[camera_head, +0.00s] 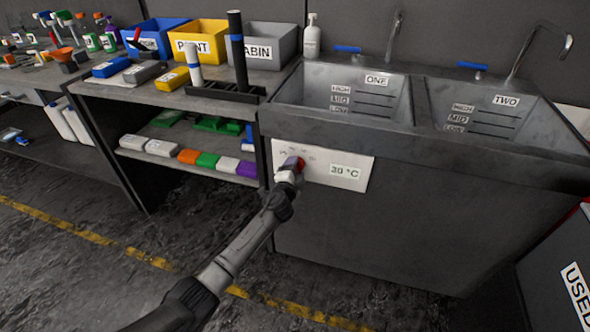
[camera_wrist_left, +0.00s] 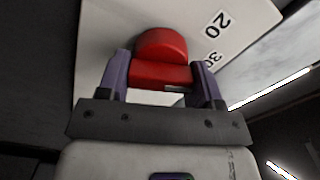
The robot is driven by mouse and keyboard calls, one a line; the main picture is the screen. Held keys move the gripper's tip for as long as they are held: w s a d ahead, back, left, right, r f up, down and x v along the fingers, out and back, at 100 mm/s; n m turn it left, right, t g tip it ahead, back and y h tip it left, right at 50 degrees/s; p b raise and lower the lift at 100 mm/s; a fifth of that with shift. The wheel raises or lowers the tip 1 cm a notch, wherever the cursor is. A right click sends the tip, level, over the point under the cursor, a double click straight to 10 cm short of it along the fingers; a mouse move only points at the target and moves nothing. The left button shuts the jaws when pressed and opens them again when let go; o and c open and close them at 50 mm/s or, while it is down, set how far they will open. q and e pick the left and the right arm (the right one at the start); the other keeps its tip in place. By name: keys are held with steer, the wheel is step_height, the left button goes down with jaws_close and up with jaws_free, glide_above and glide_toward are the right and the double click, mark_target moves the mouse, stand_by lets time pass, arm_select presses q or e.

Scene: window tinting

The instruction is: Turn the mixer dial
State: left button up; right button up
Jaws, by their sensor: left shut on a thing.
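The mixer dial is a red knob on a white panel (camera_head: 330,153) on the front of the sink unit. In the left wrist view the red dial (camera_wrist_left: 160,48) sits between the two purple fingers, with numbers "20" and "30" printed beside it. My left gripper (camera_head: 291,165) reaches up to the panel and is shut on the dial, which it mostly hides in the head view. My right gripper is not in view.
Two sink basins marked ONE (camera_head: 377,80) and TWO (camera_head: 506,99) stand above the panel. A shelf unit with blue, yellow and grey bins (camera_head: 200,42) is to the left. A dark box marked USED (camera_head: 577,296) stands at lower right. The floor in front is clear.

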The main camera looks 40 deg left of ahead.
arm_select(q)
steer(key=o, duration=0.9)
steer(key=shift+s, duration=0.1)
steer(key=shift+s+d, duration=0.15)
steer(key=shift+s, duration=0.1)
steer(key=shift+p+v, duration=2.55)
steer(key=shift+v, duration=4.05)
